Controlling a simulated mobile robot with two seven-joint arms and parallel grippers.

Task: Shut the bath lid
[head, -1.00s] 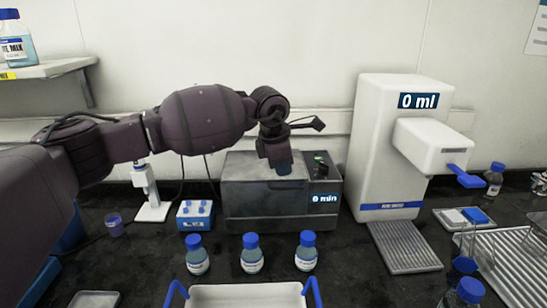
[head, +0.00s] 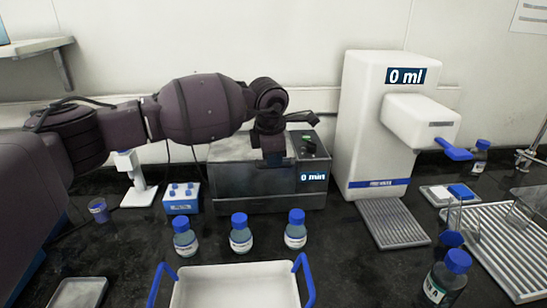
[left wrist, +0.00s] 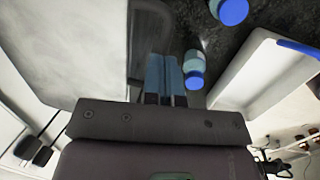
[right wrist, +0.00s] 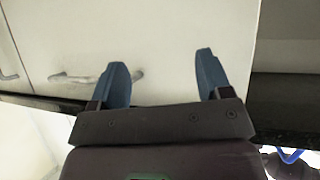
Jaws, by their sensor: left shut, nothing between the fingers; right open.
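The bath (head: 265,188) is a grey metal box with a "0 min" display, standing against the back wall. Its lid (head: 232,149) looks flat across the top, with no raised panel visible. My left gripper (head: 273,158) is shut and empty, pointing down at the lid near its front edge; I cannot tell whether it touches. The left fingers (left wrist: 166,76) also show together in the left wrist view, beside a broad pale surface. My right gripper (right wrist: 160,78) is open and empty in the right wrist view, in front of pale cabinet fronts, and is out of the head view.
Several blue-capped bottles (head: 241,236) stand in front of the bath, behind a white tray (head: 235,289) with blue handles. A white dispenser (head: 380,130) reading "0 ml" stands right of the bath. A blue rack (head: 181,203) stands left.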

